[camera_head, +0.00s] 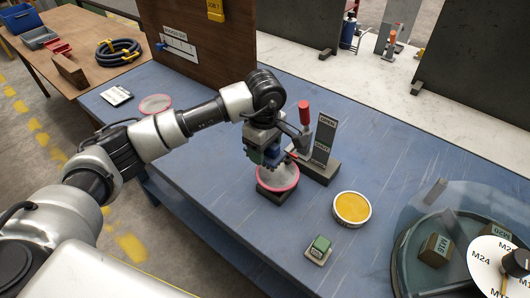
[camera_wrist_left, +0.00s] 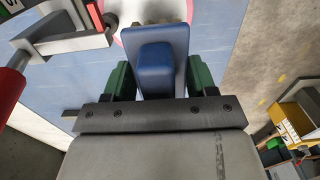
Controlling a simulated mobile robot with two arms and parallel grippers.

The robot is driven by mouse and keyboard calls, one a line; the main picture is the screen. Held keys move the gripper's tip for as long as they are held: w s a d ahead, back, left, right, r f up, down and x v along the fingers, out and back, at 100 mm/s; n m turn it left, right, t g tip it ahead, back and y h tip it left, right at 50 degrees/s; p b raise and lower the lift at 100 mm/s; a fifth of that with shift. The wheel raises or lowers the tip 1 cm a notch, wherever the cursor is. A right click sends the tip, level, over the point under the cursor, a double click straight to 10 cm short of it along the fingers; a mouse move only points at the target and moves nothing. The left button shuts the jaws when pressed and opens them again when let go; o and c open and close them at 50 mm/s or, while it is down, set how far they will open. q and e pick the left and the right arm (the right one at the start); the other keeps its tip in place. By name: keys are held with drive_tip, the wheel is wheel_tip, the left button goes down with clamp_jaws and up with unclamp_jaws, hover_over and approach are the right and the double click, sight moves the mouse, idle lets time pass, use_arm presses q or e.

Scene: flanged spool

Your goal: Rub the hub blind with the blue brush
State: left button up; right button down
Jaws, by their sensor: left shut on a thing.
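The flanged spool (camera_head: 278,180), a pale disc with a pink rim, sits on a dark block on the blue bench, and part of it shows in the wrist view (camera_wrist_left: 118,38). My left gripper (camera_head: 265,156) is right above it, pointing down, shut on the blue brush (camera_head: 272,153). The wrist view shows the brush's blue body (camera_wrist_left: 155,65) between the green fingers, over the disc. The hub is hidden by the brush and gripper. I cannot tell whether the brush touches it. My right gripper is not in view.
A clamp with a red handle (camera_head: 304,113) and an upright dark plate (camera_head: 324,138) stand close behind the spool. A yellow-topped tin (camera_head: 352,207), a small green block (camera_head: 319,246) and a clear-domed container (camera_head: 415,222) are to the right. A brown board (camera_head: 232,50) stands behind.

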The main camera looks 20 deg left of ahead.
use_arm(q)
drive_tip(key=r, duration=0.1)
drive_tip(key=r+p, duration=0.1)
drive_tip(key=shift+w+a+r, duration=0.15)
drive_tip(key=shift+a+r, duration=0.1)
drive_tip(key=shift+r, duration=0.05)
drive_tip(key=shift+d+r, duration=0.1)
drive_tip(key=shift+r, duration=0.4)
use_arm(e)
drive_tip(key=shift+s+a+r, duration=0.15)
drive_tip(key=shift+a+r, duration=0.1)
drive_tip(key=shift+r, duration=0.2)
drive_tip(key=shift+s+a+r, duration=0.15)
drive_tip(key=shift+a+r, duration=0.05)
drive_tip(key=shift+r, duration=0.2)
